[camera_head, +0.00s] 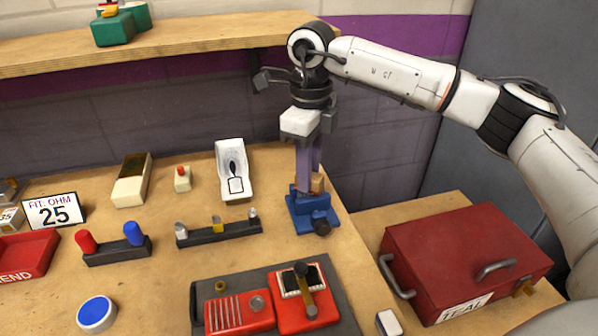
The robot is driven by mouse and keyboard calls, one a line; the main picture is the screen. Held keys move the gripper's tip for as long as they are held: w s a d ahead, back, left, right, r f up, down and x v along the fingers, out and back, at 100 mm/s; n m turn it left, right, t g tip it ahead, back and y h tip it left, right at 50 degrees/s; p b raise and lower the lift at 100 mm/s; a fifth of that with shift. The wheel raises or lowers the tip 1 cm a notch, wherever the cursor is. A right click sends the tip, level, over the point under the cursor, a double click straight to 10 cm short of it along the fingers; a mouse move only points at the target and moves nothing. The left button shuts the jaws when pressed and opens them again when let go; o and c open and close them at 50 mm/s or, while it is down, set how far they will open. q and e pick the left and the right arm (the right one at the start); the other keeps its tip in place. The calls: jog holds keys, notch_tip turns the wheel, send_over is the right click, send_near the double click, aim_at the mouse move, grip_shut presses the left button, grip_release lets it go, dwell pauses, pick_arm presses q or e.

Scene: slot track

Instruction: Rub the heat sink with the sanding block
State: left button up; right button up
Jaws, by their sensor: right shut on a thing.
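My right gripper (309,172) points straight down over the blue fixture (311,212) near the bench's right edge. My left gripper is not in view.
A red case (465,255) stands right of the bench. A white tray (233,168) and a dark rack (218,231) lie left of the fixture. Red controllers on a dark mat (345,310) are in front. A wooden shelf (200,42) runs above.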

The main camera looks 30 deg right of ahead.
jog(key=shift+s+d+f, duration=0.1)
jog(key=shift+s+d, duration=0.15)
jog(key=shift+d, duration=0.6)
jog(key=shift+s+d, duration=0.2)
jog(key=shift+d, duration=0.6)
jog(key=shift+w+a+p, duration=0.25)
jog(key=shift+a+p, duration=0.1)
jog(key=shift+a, duration=0.65)
jog(key=shift+w+a+p, duration=0.25)
jog(key=shift+a+p, duration=0.05)
jog(key=shift+a, duration=0.65)
jog(key=shift+w+a+p, duration=0.25)
jog(key=shift+a+p, duration=0.1)
jog(key=shift+a, duration=0.65)
notch_tip(320, 180, up, 6)
jog(key=p, duration=0.4)
jog(key=shift+r, duration=0.25)
notch_tip(320, 180, up, 3)
jog(key=p, duration=0.2)
jog(key=shift+f+p, duration=0.1)
jog(key=shift+p, duration=0.2)
